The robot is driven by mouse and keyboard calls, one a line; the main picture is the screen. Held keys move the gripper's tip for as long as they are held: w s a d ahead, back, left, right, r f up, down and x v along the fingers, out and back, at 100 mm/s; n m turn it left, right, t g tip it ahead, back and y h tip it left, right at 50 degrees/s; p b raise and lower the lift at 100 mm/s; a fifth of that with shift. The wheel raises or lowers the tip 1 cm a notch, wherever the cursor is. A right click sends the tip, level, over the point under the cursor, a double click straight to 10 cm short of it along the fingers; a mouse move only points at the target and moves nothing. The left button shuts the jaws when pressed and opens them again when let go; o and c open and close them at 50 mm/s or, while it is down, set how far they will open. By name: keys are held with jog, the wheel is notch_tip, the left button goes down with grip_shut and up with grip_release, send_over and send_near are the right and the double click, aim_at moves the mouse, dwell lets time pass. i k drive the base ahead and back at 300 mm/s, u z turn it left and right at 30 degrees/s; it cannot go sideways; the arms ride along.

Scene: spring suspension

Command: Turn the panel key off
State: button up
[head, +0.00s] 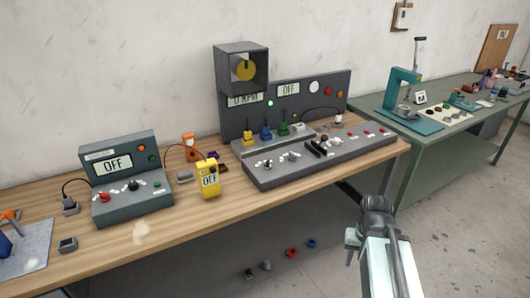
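A large grey control panel (330,160) stands on the wooden bench, with a sloped front and an upright back. Its back shows an "OFF" display (288,88), a "0 RPM" display (244,100), a lit green lamp (270,103) and round buttons. Small knobs and switches line its sloped front; which is the key is too small to tell. A smaller grey unit (130,175) at the left also reads "OFF" and has a red and a black knob. My gripper (375,205) end of the arm is at the lower right, in front of the bench, apart from both panels. Its fingers cannot be made out.
A yellow meter (208,180) reading "OFF" stands between the two units. A grey box with a yellow dial (245,68) sits above the large panel. A green table (440,140) with tools stands at the right. Open floor lies at the lower right.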

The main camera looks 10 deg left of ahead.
aim_at(267, 167)
jog(key=u, duration=0.25)
jog(key=i, duration=0.65)
jog(key=u, duration=0.4)
jog(key=k, duration=0.8)
jog(key=u, duration=0.2)
jog(key=i, duration=0.75)
jog(key=z, duration=0.1)
